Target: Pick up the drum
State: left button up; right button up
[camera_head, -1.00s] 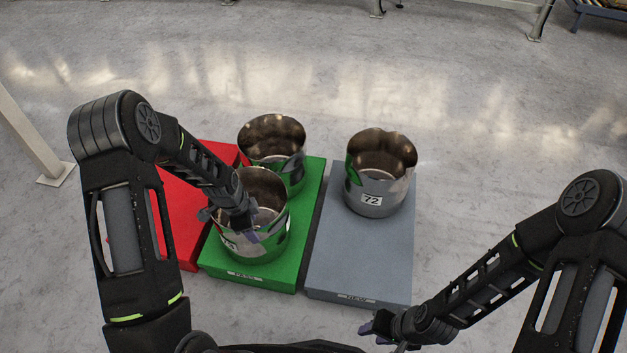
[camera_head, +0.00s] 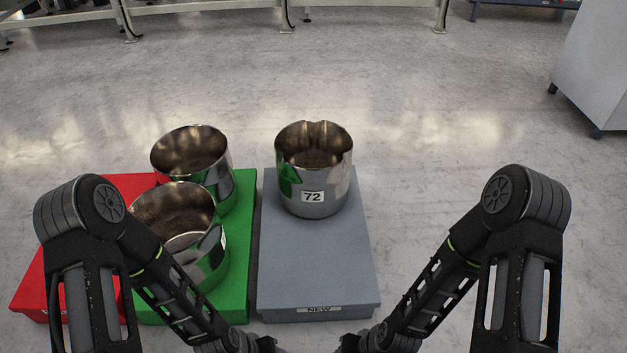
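A shiny metal drum labelled 72 (camera_head: 313,197) stands upright and open-topped on the back of the grey platform marked NEW (camera_head: 315,262). A second metal drum (camera_head: 216,187) stands at the back of the green platform (camera_head: 240,250). A third drum (camera_head: 205,255) stands in front of it on the same platform, partly hidden by my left arm. My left gripper (camera_head: 270,346) and my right gripper (camera_head: 345,346) are at the bottom edge, in front of the grey platform and apart from the drums. Their fingers are mostly cut off, so their opening does not show.
A red platform (camera_head: 30,285) lies at the left, partly behind my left arm, with nothing visible on it. A pale cabinet (camera_head: 600,70) stands at the far right. Metal railings (camera_head: 210,8) run along the back. The floor behind and right of the grey platform is clear.

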aim_at(314, 159)
jog(key=z, duration=3.2)
jog(key=i+u, duration=0.1)
jog(key=i, duration=0.45)
jog(key=i+j+u, duration=0.1)
jog(key=i+u, duration=1.1)
jog(key=i+l+u, duration=0.4)
jog(key=i+j+u, duration=0.3)
jog(key=u, duration=0.2)
jog(key=i+j+u, duration=0.1)
jog(key=i+u, duration=1.1)
jog(key=i, duration=0.45)
jog(key=i+u, duration=0.3)
jog(key=i, duration=0.4)
jog(key=i+l+u, duration=0.25)
jog(key=i, duration=0.4)
jog(key=i+u, duration=0.25)
jog(key=k+u, duration=0.1)
jog(key=u, duration=2.55)
